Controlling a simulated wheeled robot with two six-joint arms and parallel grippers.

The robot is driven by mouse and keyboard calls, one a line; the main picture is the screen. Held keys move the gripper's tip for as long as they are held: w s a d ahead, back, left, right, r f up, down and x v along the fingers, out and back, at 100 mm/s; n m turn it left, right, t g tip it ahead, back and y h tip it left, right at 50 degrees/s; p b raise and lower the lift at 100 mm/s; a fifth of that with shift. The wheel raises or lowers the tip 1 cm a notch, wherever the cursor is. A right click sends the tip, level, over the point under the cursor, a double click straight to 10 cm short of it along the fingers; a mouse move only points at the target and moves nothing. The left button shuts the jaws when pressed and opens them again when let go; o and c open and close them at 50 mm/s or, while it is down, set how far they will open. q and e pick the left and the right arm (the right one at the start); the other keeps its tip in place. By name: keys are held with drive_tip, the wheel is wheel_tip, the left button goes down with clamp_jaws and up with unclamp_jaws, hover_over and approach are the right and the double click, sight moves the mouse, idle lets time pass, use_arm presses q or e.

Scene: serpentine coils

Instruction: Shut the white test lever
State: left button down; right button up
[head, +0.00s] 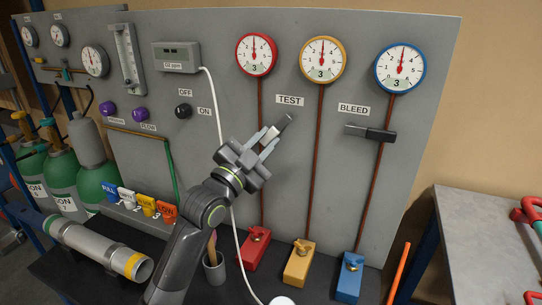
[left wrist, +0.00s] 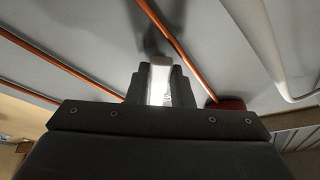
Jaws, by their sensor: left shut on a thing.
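The white test lever (head: 284,124) is on the grey panel just below the TEST label (head: 290,100), by the red gauge's copper pipe. In the head view it slants up to the right, and its lower part is hidden by my gripper. My left gripper (head: 271,138) reaches up to it from the lower left and is shut on it. In the left wrist view the lever's pale bar (left wrist: 160,82) sits between the two dark fingers (left wrist: 160,88). My right gripper is in neither view.
A dark bleed lever (head: 370,132) lies nearly level to the right. Red (head: 254,250), yellow (head: 299,264) and blue (head: 349,279) valve blocks stand below. A white hose (head: 221,130) hangs just left of my gripper. A grey cup (head: 214,270) stands near my arm.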

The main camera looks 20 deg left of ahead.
sight(267, 112)
use_arm(q)
drive_tip(key=m, duration=0.2)
drive_tip(key=a+r+m+g+b, duration=0.1)
drive_tip(key=shift+a+r+m+h, duration=0.15)
drive_tip(key=shift+m+h, duration=0.25)
drive_tip(key=shift+a+r+m+g, duration=0.25)
drive_tip(key=shift+r+m+g, duration=0.2)
drive_tip(key=shift+m, duration=0.55)
drive_tip(key=m, duration=0.1)
drive_tip(key=r+m+g, duration=0.1)
drive_tip(key=shift+a+r+m+h, duration=0.25)
drive_tip(key=shift+m+h, duration=0.05)
drive_tip(key=shift+h, duration=0.1)
drive_tip(key=shift+a+r+m+g+p, duration=0.1)
drive_tip(key=shift+r+m+g+p, duration=0.45)
drive_tip(key=shift+m, duration=0.85)
drive_tip(key=shift+r, duration=0.3)
drive_tip(key=c, duration=1.3)
unclamp_jaws()
drive_tip(key=shift+w, duration=0.1)
